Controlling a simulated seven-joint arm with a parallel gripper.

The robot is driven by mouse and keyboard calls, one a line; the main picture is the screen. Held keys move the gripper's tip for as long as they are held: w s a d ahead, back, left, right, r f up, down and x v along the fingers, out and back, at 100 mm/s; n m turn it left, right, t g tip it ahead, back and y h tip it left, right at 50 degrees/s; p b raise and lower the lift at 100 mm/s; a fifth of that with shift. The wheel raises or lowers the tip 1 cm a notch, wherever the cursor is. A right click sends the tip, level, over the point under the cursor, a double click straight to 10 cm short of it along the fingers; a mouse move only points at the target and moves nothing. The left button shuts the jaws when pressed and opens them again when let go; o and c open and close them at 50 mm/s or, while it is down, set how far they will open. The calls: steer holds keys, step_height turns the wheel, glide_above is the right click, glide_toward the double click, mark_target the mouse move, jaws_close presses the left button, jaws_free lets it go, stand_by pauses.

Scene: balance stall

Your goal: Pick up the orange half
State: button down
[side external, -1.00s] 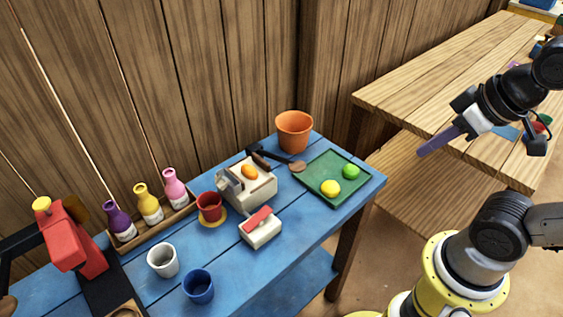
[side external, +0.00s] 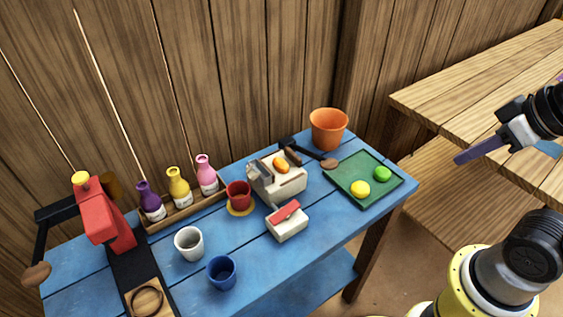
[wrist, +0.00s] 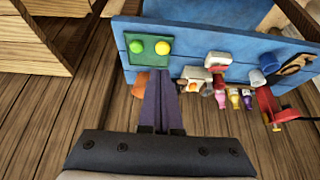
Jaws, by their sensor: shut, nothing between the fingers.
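An orange piece that looks like the orange half (side external: 281,165) rests on top of a cream box-shaped device (side external: 290,187) on the blue table. My gripper (side external: 459,160) is in the air to the right of the table, well apart from the orange piece. Its purple fingers are together and empty. In the wrist view my gripper (wrist: 160,84) points toward the table, with its tips just below the green tray.
A green tray (side external: 348,186) holds a yellow fruit (side external: 360,188) and a green fruit (side external: 382,173). An orange bucket (side external: 328,129), red cup (side external: 238,194), white cup (side external: 189,243), blue cup (side external: 222,272), bottles (side external: 179,187) and red press (side external: 103,214) stand around. A cream red-topped box (side external: 287,221) is in front.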

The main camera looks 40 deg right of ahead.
steer(key=c, duration=1.5)
jaws_free()
steer(key=shift+c, duration=0.2)
steer(key=o, duration=1.2)
